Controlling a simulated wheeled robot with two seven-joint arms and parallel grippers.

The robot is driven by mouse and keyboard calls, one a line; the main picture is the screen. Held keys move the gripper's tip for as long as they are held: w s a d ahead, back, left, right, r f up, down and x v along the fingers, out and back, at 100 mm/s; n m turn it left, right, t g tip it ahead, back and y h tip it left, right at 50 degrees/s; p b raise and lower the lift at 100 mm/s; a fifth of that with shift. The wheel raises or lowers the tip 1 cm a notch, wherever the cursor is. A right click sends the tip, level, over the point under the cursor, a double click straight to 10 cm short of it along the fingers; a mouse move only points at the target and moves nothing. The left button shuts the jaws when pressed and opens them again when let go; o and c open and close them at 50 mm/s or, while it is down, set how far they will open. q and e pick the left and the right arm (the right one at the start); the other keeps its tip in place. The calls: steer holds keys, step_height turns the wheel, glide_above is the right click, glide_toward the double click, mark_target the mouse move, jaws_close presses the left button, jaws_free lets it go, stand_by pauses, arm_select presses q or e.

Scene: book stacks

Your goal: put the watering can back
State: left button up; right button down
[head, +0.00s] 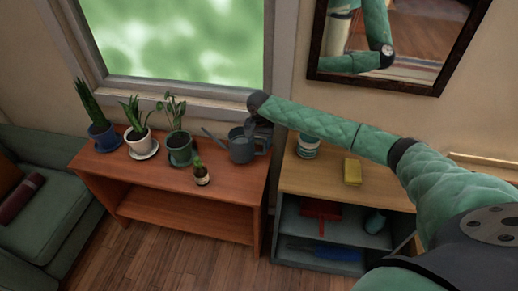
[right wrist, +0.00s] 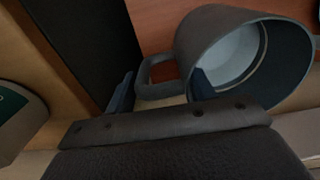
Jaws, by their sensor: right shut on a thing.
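The grey watering can (head: 242,151) is at the right end of the reddish-brown plant bench, with its spout pointing left. My right gripper (head: 259,128) reaches in from the right and is at the can's right side. In the right wrist view, the gripper (right wrist: 160,88) is shut on the handle of the watering can (right wrist: 215,35), one finger on each side. The can's open top and pale inside show there. I cannot tell whether the can's base touches the bench. My left gripper is out of view.
The plant bench (head: 190,219) holds several potted plants, including a small one (head: 201,174) close to the can. The light wooden cabinet (head: 315,180) at right carries a striped pot (head: 308,147) and a yellow block (head: 352,172). A mirror (head: 395,38) hangs behind my arm.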

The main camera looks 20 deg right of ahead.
mark_target(260, 153)
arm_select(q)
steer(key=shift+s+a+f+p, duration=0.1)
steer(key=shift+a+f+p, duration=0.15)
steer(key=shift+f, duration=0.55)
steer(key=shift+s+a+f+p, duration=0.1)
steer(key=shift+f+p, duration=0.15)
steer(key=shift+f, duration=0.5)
arm_select(e)
steer(key=shift+f, duration=1.95)
steer(key=shift+a+f, duration=0.1)
steer(key=c, duration=0.5)
jaws_free()
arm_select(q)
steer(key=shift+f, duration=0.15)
arm_select(e)
steer(key=shift+r, duration=0.35)
arm_select(q)
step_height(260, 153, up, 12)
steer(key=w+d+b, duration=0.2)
steer(key=b, duration=0.1)
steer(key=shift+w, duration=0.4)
arm_select(e)
step_height(260, 153, up, 11)
steer(key=shift+r, duration=0.2)
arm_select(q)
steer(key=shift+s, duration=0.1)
